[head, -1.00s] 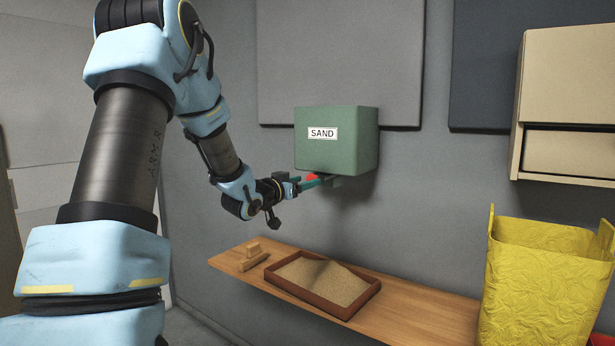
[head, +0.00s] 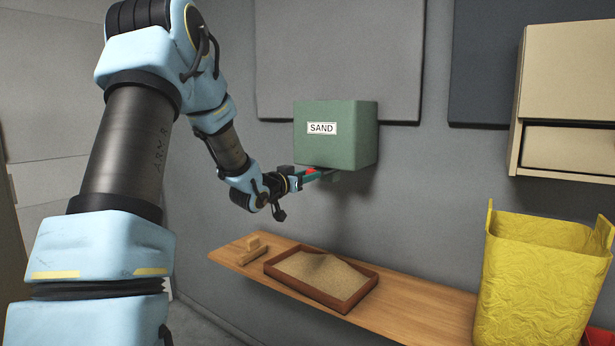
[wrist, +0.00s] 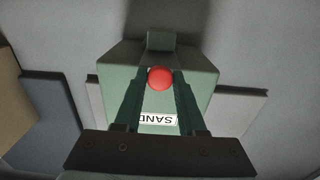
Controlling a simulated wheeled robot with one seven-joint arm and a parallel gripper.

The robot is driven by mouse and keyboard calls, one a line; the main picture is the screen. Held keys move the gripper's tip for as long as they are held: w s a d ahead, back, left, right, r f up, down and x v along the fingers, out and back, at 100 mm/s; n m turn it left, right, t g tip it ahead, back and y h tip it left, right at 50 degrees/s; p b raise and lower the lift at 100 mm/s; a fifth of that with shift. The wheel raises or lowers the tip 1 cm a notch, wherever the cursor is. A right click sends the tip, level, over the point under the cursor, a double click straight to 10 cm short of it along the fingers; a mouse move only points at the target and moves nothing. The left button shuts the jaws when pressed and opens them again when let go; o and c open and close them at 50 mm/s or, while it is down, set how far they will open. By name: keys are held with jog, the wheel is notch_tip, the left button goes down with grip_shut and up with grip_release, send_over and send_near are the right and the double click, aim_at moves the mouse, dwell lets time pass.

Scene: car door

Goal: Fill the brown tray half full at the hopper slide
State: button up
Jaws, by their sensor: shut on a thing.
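The green hopper (head: 335,135) marked SAND hangs on the grey wall. My gripper (head: 313,172) is just below its front underside, shut on the slide's red knob (head: 310,170). In the wrist view the red knob (wrist: 160,78) sits between my two fingertips, with the hopper (wrist: 120,70) behind. The brown tray (head: 345,304) rests on the wooden shelf below the hopper. Sand (head: 318,270) covers the tray's floor and rises to a low mound toward the back middle. The slide plate is mostly hidden by my fingers, and I see no falling sand.
A small wooden tool (head: 253,250) lies on the wooden shelf (head: 425,313) left of the tray. A yellow bin (head: 535,275) stands at the right end. A beige cabinet (head: 570,95) hangs above it. The shelf is clear between tray and bin.

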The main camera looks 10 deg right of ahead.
grip_shut()
dwell(0.8)
